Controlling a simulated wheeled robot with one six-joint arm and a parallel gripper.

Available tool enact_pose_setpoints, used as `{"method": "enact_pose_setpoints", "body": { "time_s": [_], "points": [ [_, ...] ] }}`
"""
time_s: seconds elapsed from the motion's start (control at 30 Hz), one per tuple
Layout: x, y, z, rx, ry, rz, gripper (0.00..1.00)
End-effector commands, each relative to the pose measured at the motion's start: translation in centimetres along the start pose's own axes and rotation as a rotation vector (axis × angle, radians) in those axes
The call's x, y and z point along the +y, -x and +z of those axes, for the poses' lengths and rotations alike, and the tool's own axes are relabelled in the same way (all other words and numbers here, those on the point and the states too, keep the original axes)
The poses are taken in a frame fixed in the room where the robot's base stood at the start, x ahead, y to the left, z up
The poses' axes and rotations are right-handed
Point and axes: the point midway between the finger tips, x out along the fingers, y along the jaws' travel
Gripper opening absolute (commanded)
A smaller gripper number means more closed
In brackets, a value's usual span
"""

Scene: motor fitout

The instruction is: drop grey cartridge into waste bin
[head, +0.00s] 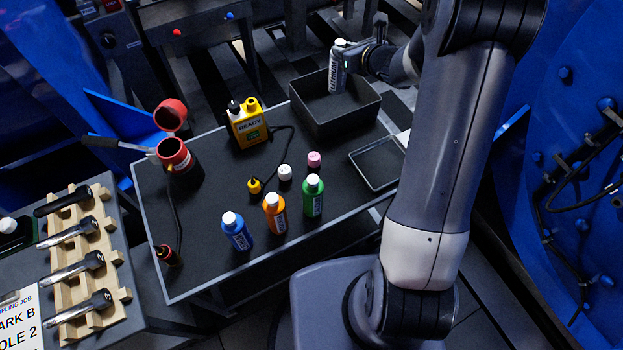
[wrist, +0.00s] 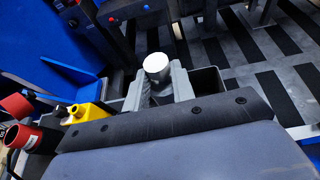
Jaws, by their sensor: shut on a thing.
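The grey cartridge (head: 336,72) is upright with dark lettering on its side, in the head view. My gripper (head: 352,62) is shut on it and holds it over the dark open bin (head: 310,118) at the back right of the table. The cartridge's lower end shows against the bin's opening; I cannot tell exactly how high it is above the floor of the bin. In the wrist view the cartridge's white top (wrist: 158,66) shows between the grey fingers (wrist: 158,88), with part of the bin (wrist: 208,82) to the right.
A yellow container (head: 248,128) stands left of the bin. Blue (head: 237,233), orange (head: 275,214) and green (head: 313,196) bottles stand in front. A shallow tray (head: 377,163) lies at the right. Red-and-black cups (head: 175,155) and a tool rack (head: 80,260) are at the left.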

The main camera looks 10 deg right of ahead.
Motion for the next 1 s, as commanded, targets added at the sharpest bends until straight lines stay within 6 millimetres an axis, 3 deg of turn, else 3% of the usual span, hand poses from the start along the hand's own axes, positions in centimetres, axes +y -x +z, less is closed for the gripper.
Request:
{"method": "enact_pose_setpoints", "body": {
  "time_s": [0.33, 0.73, 1.0],
  "points": [
    [-0.6, -1.4, -1.4, 0.004, 0.005, 0.006, 0.00],
    [-0.6, -3.1, -5.5, 0.004, 0.005, 0.005, 0.00],
    [-0.6, -3.2, -5.9, 0.003, 0.005, 0.005, 0.00]
  ]
}}
